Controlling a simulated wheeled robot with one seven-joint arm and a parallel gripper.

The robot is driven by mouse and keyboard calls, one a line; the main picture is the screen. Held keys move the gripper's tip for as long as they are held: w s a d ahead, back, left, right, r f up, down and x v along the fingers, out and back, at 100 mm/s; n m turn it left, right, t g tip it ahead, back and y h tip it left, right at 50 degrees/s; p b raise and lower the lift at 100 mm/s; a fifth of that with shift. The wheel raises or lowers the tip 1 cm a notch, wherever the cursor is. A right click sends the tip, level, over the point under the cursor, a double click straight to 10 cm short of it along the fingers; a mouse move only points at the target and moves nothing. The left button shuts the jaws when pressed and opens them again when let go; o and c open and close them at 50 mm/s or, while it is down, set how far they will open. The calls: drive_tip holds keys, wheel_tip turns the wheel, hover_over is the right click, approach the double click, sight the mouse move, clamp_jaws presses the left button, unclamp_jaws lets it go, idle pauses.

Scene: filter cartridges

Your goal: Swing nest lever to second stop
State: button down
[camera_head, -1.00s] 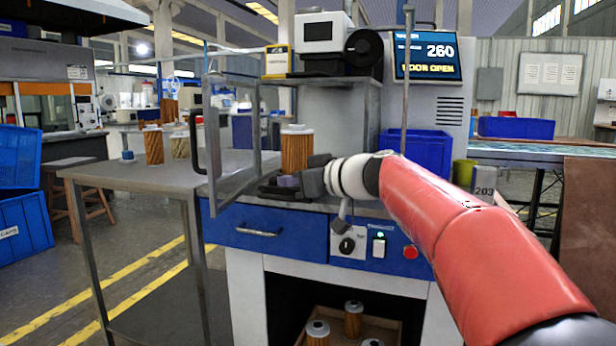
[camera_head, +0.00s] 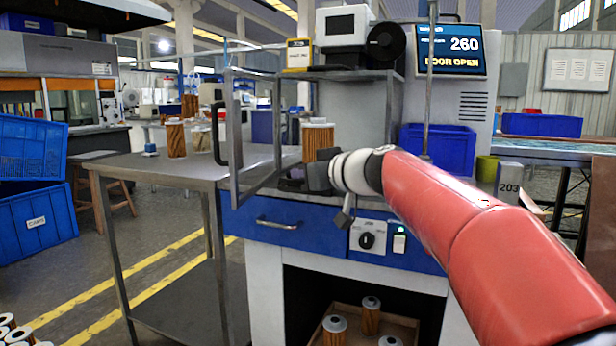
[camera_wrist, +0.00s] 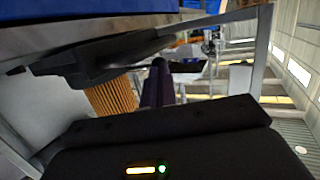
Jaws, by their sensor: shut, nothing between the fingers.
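A filter cartridge (camera_head: 317,140) with a pale cap and orange pleats stands upright on the blue-fronted bench. My gripper (camera_head: 293,184) is low in front of it, shut and empty, its dark fingers hard to separate from the dark parts of the nest. The wrist view, turned over, shows the orange pleats (camera_wrist: 112,97) beside a dark purple upright part (camera_wrist: 157,86), perhaps the lever's grip. A black piece (camera_wrist: 95,62) with a thin arm lies beside them; I cannot tell whether it is nest or finger. The lever's stops and any contact are hidden.
An open grey framed door (camera_head: 233,135) with a black handle stands left of the nest. A side table (camera_head: 185,168) adjoins it, holding another cartridge (camera_head: 175,138). A thin pole (camera_head: 429,90) and blue bin (camera_head: 425,148) are on the right. The screen reads "DOOR OPEN".

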drive_tip(key=shift+w+a+m+t+h, duration=0.15)
drive_tip(key=shift+a+m+t+h, duration=0.3)
drive_tip(key=shift+a+h, duration=0.1)
drive_tip(key=shift+w+a+m+t+h, duration=0.15)
drive_tip(key=shift+a+m+t+h, duration=0.2)
drive_tip(key=shift+a+m+h, duration=0.15)
drive_tip(key=shift+w+a, duration=0.6)
drive_tip(key=shift+a, duration=0.25)
drive_tip(key=shift+w+a, duration=0.6)
drive_tip(key=shift+a, duration=0.25)
drive_tip(key=shift+w+a, duration=0.1)
